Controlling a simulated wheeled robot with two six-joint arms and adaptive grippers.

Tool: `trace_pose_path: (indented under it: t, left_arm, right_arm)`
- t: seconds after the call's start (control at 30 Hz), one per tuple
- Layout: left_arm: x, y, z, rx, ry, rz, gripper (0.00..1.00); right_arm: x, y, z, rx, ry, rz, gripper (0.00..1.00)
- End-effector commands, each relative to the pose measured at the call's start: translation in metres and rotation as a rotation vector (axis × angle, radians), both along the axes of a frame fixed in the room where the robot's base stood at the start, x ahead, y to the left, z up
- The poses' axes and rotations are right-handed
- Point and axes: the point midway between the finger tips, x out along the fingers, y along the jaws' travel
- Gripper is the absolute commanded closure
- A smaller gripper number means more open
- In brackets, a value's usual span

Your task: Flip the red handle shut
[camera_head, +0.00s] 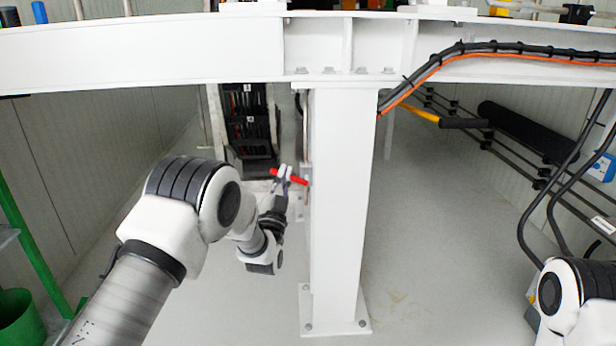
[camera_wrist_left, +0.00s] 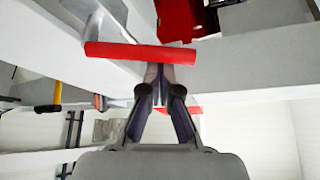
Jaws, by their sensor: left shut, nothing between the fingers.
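The red handle (camera_head: 298,180) sticks out to the left from the white post at about mid-height. My left gripper (camera_head: 284,172) is at the handle, with its fingers pointing up. In the left wrist view the handle is a red bar (camera_wrist_left: 125,52) lying across the picture, just beyond the tips of my left gripper (camera_wrist_left: 161,72). The fingers are shut with nothing between them. I cannot tell whether they touch the bar. A smaller red piece (camera_wrist_left: 190,109) shows behind the fingers. My right gripper is out of view; only part of that arm shows at lower right.
The white post (camera_head: 340,220) stands just right of my left gripper, under a white beam (camera_head: 140,55). A dark rack (camera_head: 247,115) is behind. Black cables (camera_head: 545,205) and pipes are at right, a green bin (camera_head: 20,318) at lower left. The grey floor between is open.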

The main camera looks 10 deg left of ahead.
Motion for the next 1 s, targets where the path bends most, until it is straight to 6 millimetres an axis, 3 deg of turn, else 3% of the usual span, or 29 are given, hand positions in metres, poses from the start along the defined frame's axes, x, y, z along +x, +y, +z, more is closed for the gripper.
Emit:
trace_pose_path:
  t: [0.4,1.0]
  left_arm:
    - [0.009,0.007,-0.022,-0.318,-0.09,0.0,1.0]
    - [0.008,0.01,-0.031,-0.317,-0.089,0.0,1.0]
  right_arm:
    - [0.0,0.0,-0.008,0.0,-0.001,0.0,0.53]
    - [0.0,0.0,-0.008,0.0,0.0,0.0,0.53]
